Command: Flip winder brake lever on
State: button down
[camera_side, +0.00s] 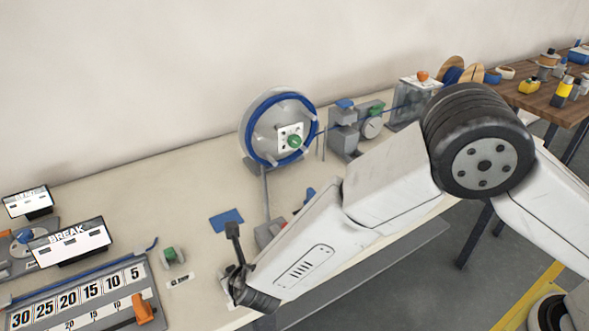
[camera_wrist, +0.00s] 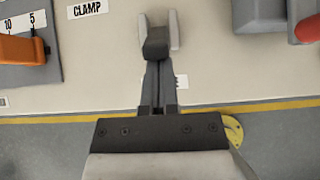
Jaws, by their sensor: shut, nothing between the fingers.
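My gripper shows in the wrist view (camera_wrist: 157,42) as two dark fingers lying together, shut and empty, reaching over the front part of the bench. Light grey pieces flank the fingertips; I cannot tell if they belong to the gripper. A grey unit with a red part (camera_side: 268,233) stands right of the wrist, below the blue-rimmed winder reel (camera_side: 246,130). In the wrist view a red knob (camera_wrist: 308,28) shows at the upper right, apart from my fingers. It may be the brake lever; its position is unclear.
A CLAMP label (camera_wrist: 87,8) and a scale plate with an orange lever (camera_wrist: 22,48) lie left of the fingers. A green-knobbed block (camera_side: 172,257) and a blue patch (camera_side: 227,219) are nearby.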

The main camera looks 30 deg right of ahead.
jog(key=shift+w+r, duration=0.55)
jog(key=shift+w, duration=0.15)
jog(key=shift+w+r, duration=0.25)
jog(key=shift+w, duration=0.35)
jog(key=shift+w+r, duration=0.2)
jog(key=shift+w, duration=0.35)
jog(key=shift+w+r, duration=0.1)
jog(key=shift+w, duration=1.8)
jog(key=shift+d, duration=0.1)
